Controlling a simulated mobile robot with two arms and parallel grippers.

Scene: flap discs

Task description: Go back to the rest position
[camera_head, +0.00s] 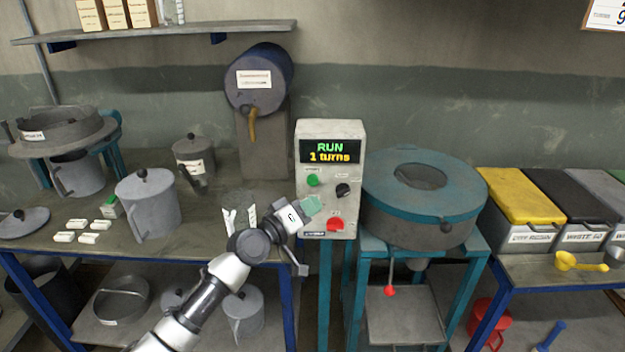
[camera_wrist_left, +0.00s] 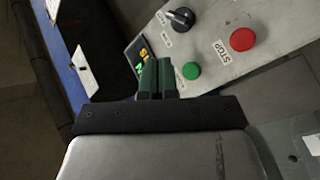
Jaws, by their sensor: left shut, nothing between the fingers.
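My left gripper (camera_head: 311,205) is in front of the control box (camera_head: 343,135), near its lower left part. In the left wrist view its dark green fingers (camera_wrist_left: 157,78) are shut together with nothing between them, pointing at the box face. The box has a display (camera_head: 331,151) reading "RUN 1 turns", a green button (camera_head: 313,180), a black knob (camera_head: 343,190) and a red button (camera_head: 335,224). The left wrist view also shows the green button (camera_wrist_left: 191,71), close beside the fingertips, and the red STOP button (camera_wrist_left: 242,39). I cannot tell whether the fingers touch the box. My right gripper is not in view.
A round teal-rimmed machine (camera_head: 425,190) stands right of the box. A grey workbench (camera_head: 120,255) on the left holds a lidded pot (camera_head: 148,205) and other vessels. Bins with a yellow lid (camera_head: 522,197) and darker lids stand at the right. A shelf (camera_head: 150,32) hangs above.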

